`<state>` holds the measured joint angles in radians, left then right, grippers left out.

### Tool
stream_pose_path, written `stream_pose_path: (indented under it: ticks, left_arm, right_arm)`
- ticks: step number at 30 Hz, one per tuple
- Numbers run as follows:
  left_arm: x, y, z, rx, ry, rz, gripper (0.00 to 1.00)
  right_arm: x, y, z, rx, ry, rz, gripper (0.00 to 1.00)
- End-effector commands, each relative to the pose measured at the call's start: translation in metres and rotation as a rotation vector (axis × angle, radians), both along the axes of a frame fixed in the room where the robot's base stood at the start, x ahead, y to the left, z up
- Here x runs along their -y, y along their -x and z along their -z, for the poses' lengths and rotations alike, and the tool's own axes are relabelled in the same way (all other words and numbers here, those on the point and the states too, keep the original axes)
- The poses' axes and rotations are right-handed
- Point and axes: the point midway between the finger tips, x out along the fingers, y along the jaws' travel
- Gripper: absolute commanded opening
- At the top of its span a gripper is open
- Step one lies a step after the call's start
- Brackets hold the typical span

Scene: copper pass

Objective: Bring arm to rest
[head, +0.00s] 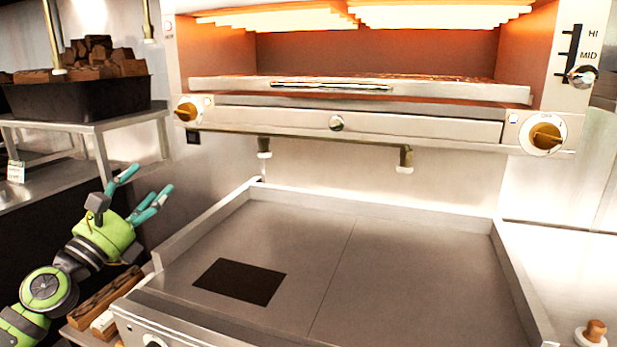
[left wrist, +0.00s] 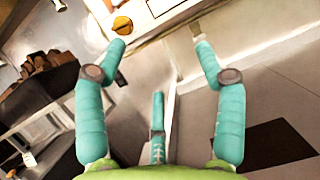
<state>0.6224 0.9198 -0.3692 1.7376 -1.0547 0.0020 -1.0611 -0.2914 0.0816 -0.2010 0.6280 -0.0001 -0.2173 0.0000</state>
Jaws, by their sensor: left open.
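My left arm comes in from the lower left in the head view, with green links and a gripper (head: 145,192) with teal fingers. The gripper is open and empty, raised at the left side of the flat griddle (head: 400,255). In the left wrist view the fingers of the left gripper (left wrist: 160,65) are spread apart with nothing between them. The griddle surface shows beyond the right finger there. My right gripper is in neither view.
A broiler (head: 350,120) with glowing elements and knobs hangs above the griddle. A black bin of wood chunks (head: 80,95) stands on a metal shelf at the left. A dark rectangle (head: 240,281) marks the griddle. Wood pieces (head: 105,297) lie below my left arm.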

Motion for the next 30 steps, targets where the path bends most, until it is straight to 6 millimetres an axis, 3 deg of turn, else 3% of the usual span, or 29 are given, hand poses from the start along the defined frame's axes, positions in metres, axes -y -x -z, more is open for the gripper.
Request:
stream_pose_path:
  ticks: [3, 5, 8, 12, 18, 24, 30]
  left_arm:
    - [0.017, 0.012, 0.054, -0.130, 0.453, 0.050, 0.70]
    - [0.018, 0.021, 0.088, -0.214, 0.725, 0.047, 0.70]
    - [0.014, 0.045, 0.159, -0.365, 1.187, -0.015, 0.70]
    - [0.014, 0.092, 0.254, -0.530, 1.708, -0.185, 0.70]
    - [0.035, 0.188, 0.363, -0.682, 2.278, -0.543, 0.70]
    - [0.061, 0.270, 0.415, -0.730, 2.588, -0.877, 0.70]
    - [0.085, 0.334, 0.438, -0.733, 2.761, -1.160, 0.70]
  right_arm:
    - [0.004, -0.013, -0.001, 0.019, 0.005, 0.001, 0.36]
    - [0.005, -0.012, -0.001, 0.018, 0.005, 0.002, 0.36]
    - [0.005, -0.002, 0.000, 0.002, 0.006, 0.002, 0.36]
    - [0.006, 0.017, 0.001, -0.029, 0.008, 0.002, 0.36]
    - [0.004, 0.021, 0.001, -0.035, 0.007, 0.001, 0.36]
    - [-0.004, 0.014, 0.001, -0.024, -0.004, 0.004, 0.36]
    - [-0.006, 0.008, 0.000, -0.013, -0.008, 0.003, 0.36]
